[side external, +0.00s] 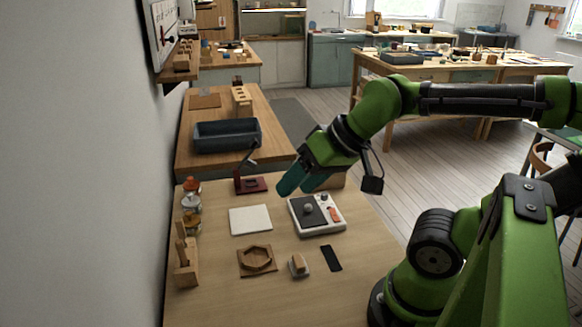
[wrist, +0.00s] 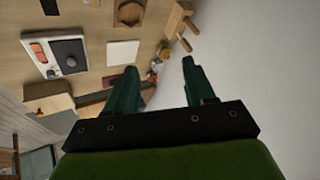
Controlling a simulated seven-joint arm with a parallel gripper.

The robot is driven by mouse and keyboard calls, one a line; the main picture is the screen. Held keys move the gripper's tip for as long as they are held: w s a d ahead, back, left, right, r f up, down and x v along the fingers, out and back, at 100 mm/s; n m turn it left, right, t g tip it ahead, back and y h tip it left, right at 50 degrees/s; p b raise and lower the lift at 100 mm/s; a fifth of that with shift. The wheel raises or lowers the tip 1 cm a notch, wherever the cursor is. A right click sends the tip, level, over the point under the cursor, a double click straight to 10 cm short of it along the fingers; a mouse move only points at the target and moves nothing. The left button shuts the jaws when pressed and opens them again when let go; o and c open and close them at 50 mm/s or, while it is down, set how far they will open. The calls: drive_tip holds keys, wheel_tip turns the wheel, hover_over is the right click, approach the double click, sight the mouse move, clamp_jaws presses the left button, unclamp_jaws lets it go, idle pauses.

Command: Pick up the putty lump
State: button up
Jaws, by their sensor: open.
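A small grey rounded lump (side external: 308,209), which looks like the putty lump, rests on the dark plate of a white scale (side external: 334,228). In the wrist view the lump (wrist: 71,61) shows at the left on the scale (wrist: 31,64), well outside the space between the fingers. My gripper (side external: 300,184) is open with its teal fingers above the far side of the table, beyond the scale and apart from the lump. In the wrist view the two fingers of my gripper (wrist: 160,70) stand apart with nothing between them.
A white square tile (side external: 250,220), a wooden hexagon frame (side external: 257,261), a small block on a grey base (side external: 298,266) and a black strip (side external: 331,258) lie nearby. A dark red stand (side external: 251,185) is close to my gripper. Jars (side external: 191,203) line the wall side.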

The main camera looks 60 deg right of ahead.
drive_tip(key=shift+d, duration=0.1)
drive_tip(key=g+h, duration=0.2)
drive_tip(key=g, duration=0.5)
hover_over(308, 206)
drive_tip(key=shift+m, duration=0.3)
drive_tip(key=f, duration=1.6)
drive_tip(key=shift+s+d, duration=0.35)
drive_tip(key=shift+d, duration=0.05)
drive_tip(key=shift+w+a+f, duration=0.15)
drive_tip(key=shift+w+f, duration=0.05)
drive_tip(key=shift+f, duration=1.15)
drive_tip(key=shift+w+a+f, duration=0.15)
drive_tip(key=shift+f, duration=1.2)
clamp_jaws()
